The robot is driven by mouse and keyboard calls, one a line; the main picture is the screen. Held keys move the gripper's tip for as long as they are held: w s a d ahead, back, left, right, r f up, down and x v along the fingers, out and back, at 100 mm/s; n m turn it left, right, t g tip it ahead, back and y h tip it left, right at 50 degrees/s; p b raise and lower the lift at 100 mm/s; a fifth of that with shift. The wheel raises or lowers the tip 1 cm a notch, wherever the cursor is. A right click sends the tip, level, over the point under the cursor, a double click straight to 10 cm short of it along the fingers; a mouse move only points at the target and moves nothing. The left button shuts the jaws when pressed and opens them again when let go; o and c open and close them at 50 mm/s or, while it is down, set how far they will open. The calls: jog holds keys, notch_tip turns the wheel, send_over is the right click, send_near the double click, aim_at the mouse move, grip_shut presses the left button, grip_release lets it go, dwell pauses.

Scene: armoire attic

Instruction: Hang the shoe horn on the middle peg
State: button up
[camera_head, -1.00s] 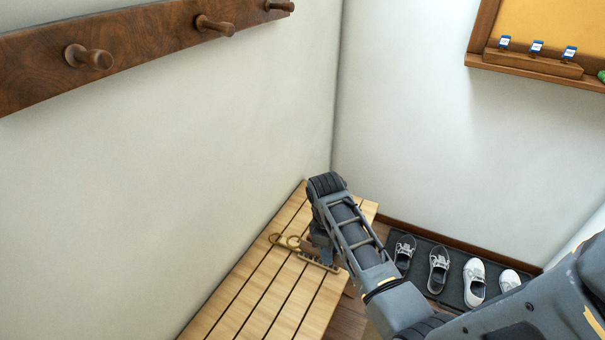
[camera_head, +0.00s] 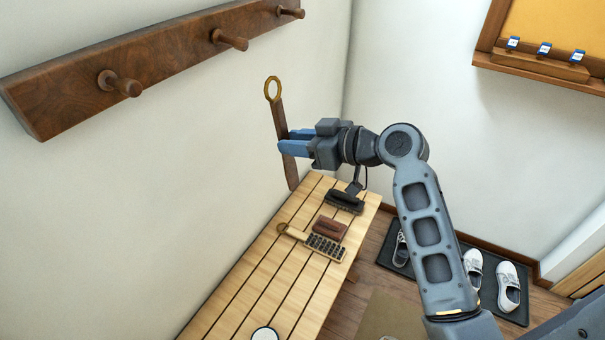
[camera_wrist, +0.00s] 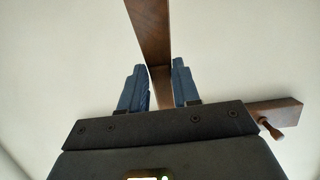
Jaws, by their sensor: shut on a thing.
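The shoe horn (camera_head: 281,125) is a long dark brown strip with a brass-coloured ring at its top. My gripper (camera_head: 286,141) is shut on its middle and holds it nearly upright, ring up, in the air above the bench. In the wrist view the shoe horn (camera_wrist: 152,35) passes between the two blue fingers. The middle peg (camera_head: 230,40) sticks out of the dark wooden wall rail (camera_head: 165,52), bare, above and to the left of the ring. The ring is apart from the peg.
A near peg (camera_head: 120,84) and a far peg (camera_head: 290,12) on the rail are bare. The slatted bench (camera_head: 262,275) below carries several brushes (camera_head: 326,246) and a round white-topped thing (camera_head: 264,334). Shoes (camera_head: 508,285) stand on a dark mat at right. The wall between shoe horn and rail is clear.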

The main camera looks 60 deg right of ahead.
notch_tip(320, 180, up, 8)
jog(key=s+a+t, duration=0.1)
jog(key=a+t, duration=0.1)
jog(key=shift+s+r+p, duration=0.2)
jog(key=shift+s+p, duration=0.05)
jog(key=shift+p, duration=0.15)
jog(key=shift+w+a, duration=0.2)
jog(key=shift+w, duration=4.3)
grip_shut()
jog(key=shift+w+f+b, duration=0.3)
jog(key=shift+w+f, duration=0.1)
jog(key=shift+w, duration=0.45)
